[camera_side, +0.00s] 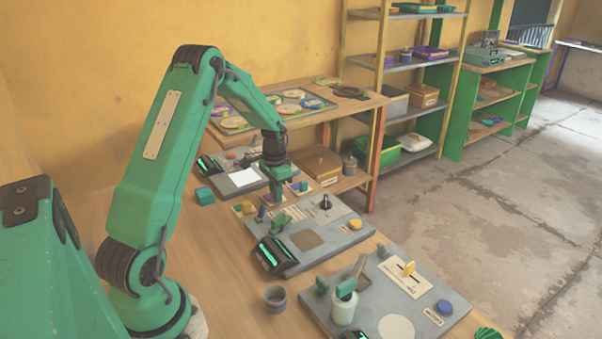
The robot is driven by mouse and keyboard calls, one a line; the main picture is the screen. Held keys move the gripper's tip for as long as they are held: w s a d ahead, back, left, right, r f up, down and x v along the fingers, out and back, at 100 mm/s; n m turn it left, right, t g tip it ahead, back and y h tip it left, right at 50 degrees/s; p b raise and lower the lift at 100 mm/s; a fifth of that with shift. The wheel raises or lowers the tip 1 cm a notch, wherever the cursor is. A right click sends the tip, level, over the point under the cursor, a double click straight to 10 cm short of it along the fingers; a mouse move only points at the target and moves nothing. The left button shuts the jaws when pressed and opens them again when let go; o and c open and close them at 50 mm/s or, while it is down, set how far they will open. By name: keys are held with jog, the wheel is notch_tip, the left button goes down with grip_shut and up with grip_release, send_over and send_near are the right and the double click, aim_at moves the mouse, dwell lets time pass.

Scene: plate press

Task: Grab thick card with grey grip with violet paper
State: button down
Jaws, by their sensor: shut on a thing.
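My gripper (277,197) points straight down over the near side of the back grey board, in the middle of the picture. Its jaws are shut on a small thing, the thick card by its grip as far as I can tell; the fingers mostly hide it. I cannot make out violet paper at this size.
A white sheet (244,177) lies on the back board. The middle board (345,232) carries a black-handled stamp (325,203) and a dark device with green lights (272,254). A front board (443,292) holds a bottle (344,305). A grey cup (276,298) stands on the wooden table.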

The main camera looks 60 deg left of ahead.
jog(key=shift+r, duration=0.5)
notch_tip(320, 180, up, 3)
jog(key=shift+r, duration=0.15)
jog(key=d+r, duration=0.6)
jog(key=d, duration=0.5)
jog(key=shift+w+d+r, duration=0.2)
jog(key=shift+d+r, duration=0.15)
